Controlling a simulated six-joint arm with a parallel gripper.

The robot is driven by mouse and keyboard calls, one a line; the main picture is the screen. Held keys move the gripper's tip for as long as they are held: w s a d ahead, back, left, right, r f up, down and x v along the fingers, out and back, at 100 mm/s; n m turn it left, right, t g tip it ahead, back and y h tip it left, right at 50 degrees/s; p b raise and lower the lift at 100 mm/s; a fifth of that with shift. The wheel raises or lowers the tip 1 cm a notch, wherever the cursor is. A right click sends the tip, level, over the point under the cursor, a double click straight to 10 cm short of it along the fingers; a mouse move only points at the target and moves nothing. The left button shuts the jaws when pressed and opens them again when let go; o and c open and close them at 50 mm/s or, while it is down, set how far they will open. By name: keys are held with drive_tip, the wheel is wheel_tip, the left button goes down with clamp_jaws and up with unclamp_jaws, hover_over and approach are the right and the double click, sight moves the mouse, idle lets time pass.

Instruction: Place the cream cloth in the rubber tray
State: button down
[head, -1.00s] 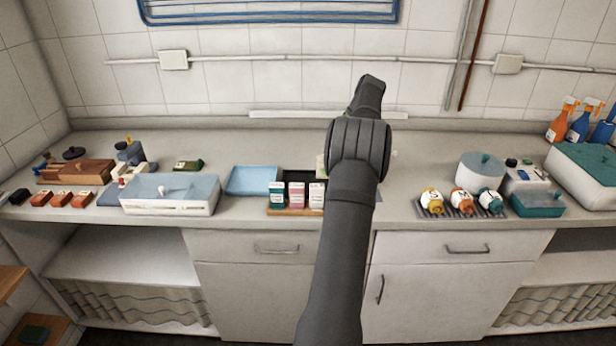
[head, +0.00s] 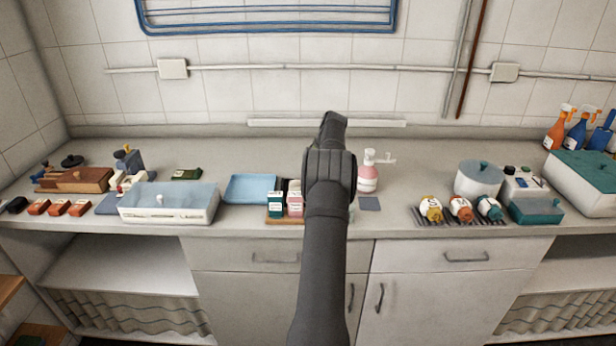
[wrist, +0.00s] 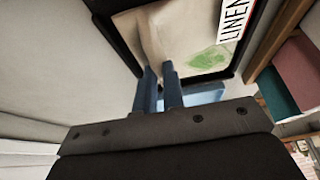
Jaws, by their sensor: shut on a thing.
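The cream cloth (wrist: 185,40), with a green leaf print, shows in the wrist view, with a raised fold near my fingertips. My gripper (wrist: 158,80) is shut on the cloth's near edge. The black rim of the rubber tray (wrist: 238,62) borders the cloth on the sides in view. The cloth lies over or within the tray; how closely it rests on the bottom I cannot tell. A white label reading LINEN (wrist: 233,20) shows at the upper right. In the head view my arm hides the cloth, my fingers and most of the tray.
Small boxes (head: 275,203) stand close in front of the tray; their teal and pink sides (wrist: 277,92) are near my gripper in the wrist view. A blue tray (head: 250,188) lies to the left. A pink pump bottle (head: 368,178) and grey pad (head: 370,204) are to the right.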

drive_tip(key=c, duration=1.5)
unclamp_jaws()
drive_tip(key=shift+f, duration=0.1)
drive_tip(key=shift+c, duration=0.2)
drive_tip(key=v, duration=1.2)
drive_tip(key=x, duration=1.2)
drive_tip(key=shift+f, duration=0.1)
drive_tip(key=shift+r, duration=1.2)
